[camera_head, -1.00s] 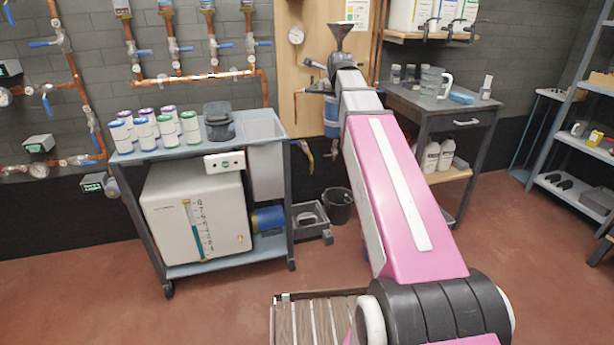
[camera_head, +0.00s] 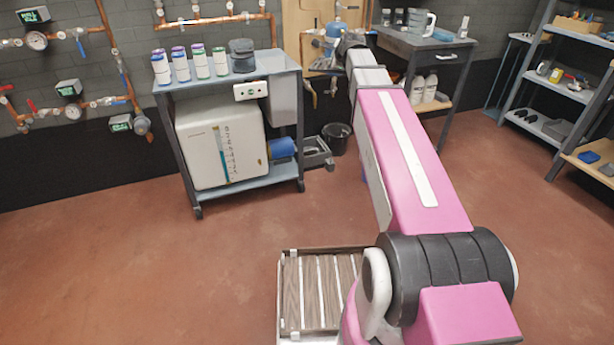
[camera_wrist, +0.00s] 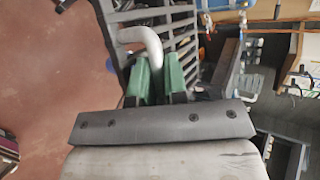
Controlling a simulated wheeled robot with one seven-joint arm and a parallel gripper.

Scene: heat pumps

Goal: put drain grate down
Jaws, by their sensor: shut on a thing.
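The drain grate (camera_wrist: 183,45) is a dark slatted panel at the top middle of the wrist view, just beyond my fingers. A light grey bent bar (camera_wrist: 143,42) stands at my left finger; I cannot tell whether it is the grate's handle. My gripper (camera_wrist: 158,85) has two green fingers close together and is shut on the grate. The exact contact is partly hidden by the fingers.
A blue-grey cart (camera_head: 240,182) holds cans above and a white tank (camera_head: 221,142) below. A black bucket (camera_head: 336,137) and grey tray (camera_head: 316,152) stand on the floor beside it. A dark workbench (camera_head: 440,58) and shelves (camera_head: 552,80) stand right.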

